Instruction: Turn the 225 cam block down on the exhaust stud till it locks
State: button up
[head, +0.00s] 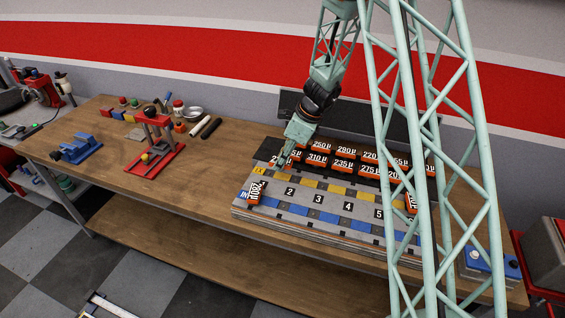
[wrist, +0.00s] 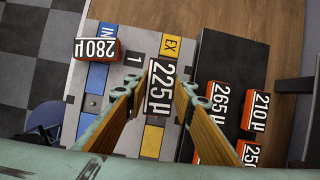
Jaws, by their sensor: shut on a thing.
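The 225 cam block (wrist: 161,92) is a dark block with a white 225µ label. In the wrist view it lies between the two fingers of my gripper (wrist: 164,80), which is shut on it. It sits over the yellow EX strip beside number 1, and its long side runs along that strip. The exhaust stud under it is hidden, and I cannot tell how deep the block sits. In the head view my gripper (head: 282,161) is low over the EX end of the grey cylinder head (head: 303,213), and the block is too small to make out there.
An orange 280µ block (wrist: 96,49) sits on the blue IN side, also at the left end in the head view (head: 254,192). A dark rack (wrist: 228,62) with several orange blocks, 265µ (wrist: 216,105) among them, lies close on the EX side.

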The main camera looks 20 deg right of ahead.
jog(key=shift+w+a+r+n+b, duration=0.2)
jog(key=shift+a+n+b, duration=0.15)
jog(key=shift+a+n, duration=0.35)
jog(key=s+a+r+n+g+b, duration=0.2)
jog(key=a+r+n+g+b, duration=0.35)
jog(key=n, duration=0.65)
jog(key=s+d+r+n+g+h+b, duration=0.1)
jog(key=s+d+r+n+h+b, duration=0.3)
jog(key=n, duration=0.6)
jog(key=shift+s+d+r+n+b, duration=0.4)
jog(key=shift+d+r+b, duration=0.4)
jog(key=shift+r+b, duration=0.55)
jog(key=shift+w+r, duration=0.1)
jog(key=shift+w, duration=0.05)
